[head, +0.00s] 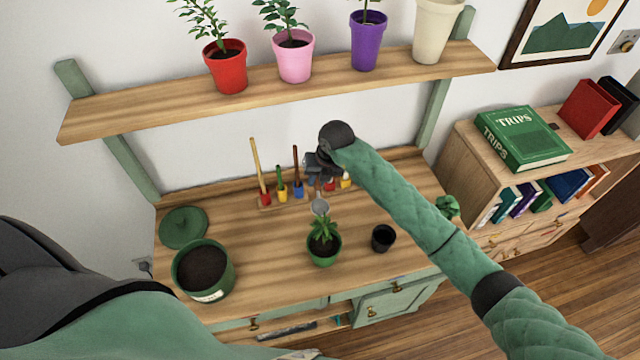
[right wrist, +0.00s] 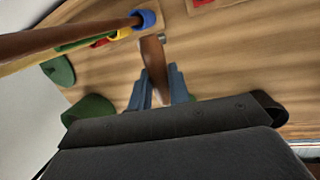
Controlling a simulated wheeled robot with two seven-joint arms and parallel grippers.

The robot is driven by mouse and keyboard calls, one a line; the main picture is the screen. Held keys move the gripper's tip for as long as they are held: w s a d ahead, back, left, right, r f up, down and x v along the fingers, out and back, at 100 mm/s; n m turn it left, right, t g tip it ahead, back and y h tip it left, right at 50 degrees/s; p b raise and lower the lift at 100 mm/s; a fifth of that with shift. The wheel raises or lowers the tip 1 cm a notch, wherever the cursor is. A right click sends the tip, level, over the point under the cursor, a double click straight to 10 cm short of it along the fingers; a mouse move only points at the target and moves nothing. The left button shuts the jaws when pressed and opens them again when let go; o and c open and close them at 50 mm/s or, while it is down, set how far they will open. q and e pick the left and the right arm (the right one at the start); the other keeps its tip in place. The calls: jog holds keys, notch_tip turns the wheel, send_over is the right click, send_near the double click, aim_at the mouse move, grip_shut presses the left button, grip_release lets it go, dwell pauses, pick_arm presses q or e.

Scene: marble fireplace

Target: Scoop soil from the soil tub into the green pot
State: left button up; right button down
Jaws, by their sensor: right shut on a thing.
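The green pot (head: 323,258) stands on the bench and holds soil and a leafy plant. The soil tub (head: 218,287), green and full of dark soil, is to its left. My right gripper (head: 322,178) is shut on a scoop with a grey head (head: 320,206), which shows just behind the plant; whether it touches anything is unclear. In the right wrist view the scoop's brown handle (right wrist: 153,62) lies between the fingers. No soil can be made out on the scoop. My left gripper is not in view.
A tool rack (head: 265,203) with several upright tools stands behind. A green lid (head: 183,228) lies behind the tub. A small black pot (head: 383,238) is right of the green pot. A shelf (head: 180,96) with potted plants hangs above. The bench between tub and pot is clear.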

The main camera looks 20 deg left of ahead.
jog(key=shift+w+a+h, duration=0.3)
jog(key=shift+w+a, duration=0.15)
jog(key=shift+w, duration=0.05)
jog(key=shift+w+a+t+h+b, duration=0.3)
jog(key=shift+w+a+h+b, duration=0.2)
jog(key=shift+w+h, duration=0.1)
jog(key=shift+w+a+h, duration=0.3)
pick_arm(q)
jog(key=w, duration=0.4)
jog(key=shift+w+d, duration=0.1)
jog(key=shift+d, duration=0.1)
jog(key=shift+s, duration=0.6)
